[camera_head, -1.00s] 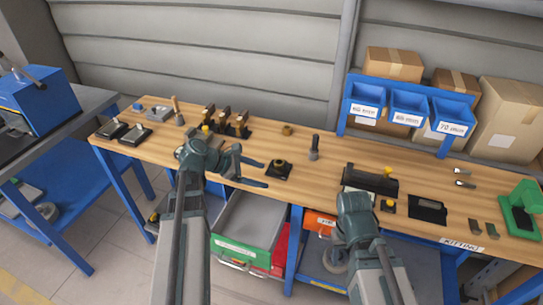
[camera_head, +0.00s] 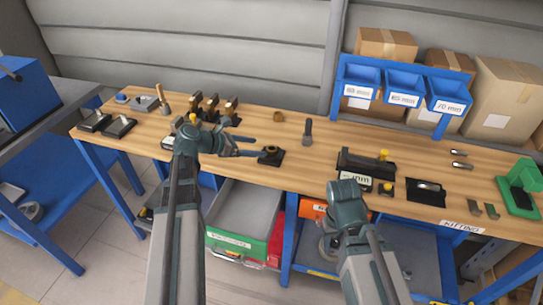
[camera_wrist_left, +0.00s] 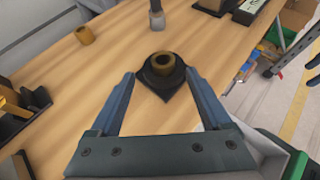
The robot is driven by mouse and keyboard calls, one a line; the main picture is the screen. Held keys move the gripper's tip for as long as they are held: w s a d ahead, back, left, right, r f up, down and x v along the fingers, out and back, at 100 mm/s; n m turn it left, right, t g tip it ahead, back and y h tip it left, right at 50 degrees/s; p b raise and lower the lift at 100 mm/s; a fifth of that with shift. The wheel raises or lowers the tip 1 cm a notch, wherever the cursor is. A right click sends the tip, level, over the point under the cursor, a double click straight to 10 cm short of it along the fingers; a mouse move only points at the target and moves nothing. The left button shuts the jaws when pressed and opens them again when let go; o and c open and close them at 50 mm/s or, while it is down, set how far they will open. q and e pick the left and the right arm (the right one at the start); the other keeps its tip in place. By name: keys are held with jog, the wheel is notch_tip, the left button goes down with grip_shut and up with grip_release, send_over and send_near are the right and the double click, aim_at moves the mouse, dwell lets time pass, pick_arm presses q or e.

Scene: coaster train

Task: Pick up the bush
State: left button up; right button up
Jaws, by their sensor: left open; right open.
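One brass bush (camera_head: 270,149) sits on a small black base on the wooden bench; it also shows in the left wrist view (camera_wrist_left: 163,63). A second brass ring (camera_head: 278,116) stands alone on the wood farther back, at the upper left of the left wrist view (camera_wrist_left: 85,36). My left gripper (camera_head: 257,147) is open and empty. Its fingers point toward the black base (camera_wrist_left: 160,92), one to each side of it in the wrist view (camera_wrist_left: 160,78), with the bush ahead of the tips. My right arm is at the lower right; its gripper cannot be made out.
Black clamp-like blocks (camera_head: 212,108) stand left of the bush. A dark upright tool (camera_head: 307,132) stands to its right, and a black fixture (camera_head: 365,165) farther right. Blue bins (camera_head: 403,88) are at the back. Bare wood surrounds the base.

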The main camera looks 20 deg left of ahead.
aim_at(275, 149)
pick_arm(q)
jog(key=shift+w+d+f, duration=0.1)
jog(key=shift+w+d, duration=0.05)
jog(key=shift+d, duration=0.05)
jog(key=b+x, duration=0.2)
jog(key=x, duration=0.3)
jog(key=shift+d, duration=0.25)
grip_shut()
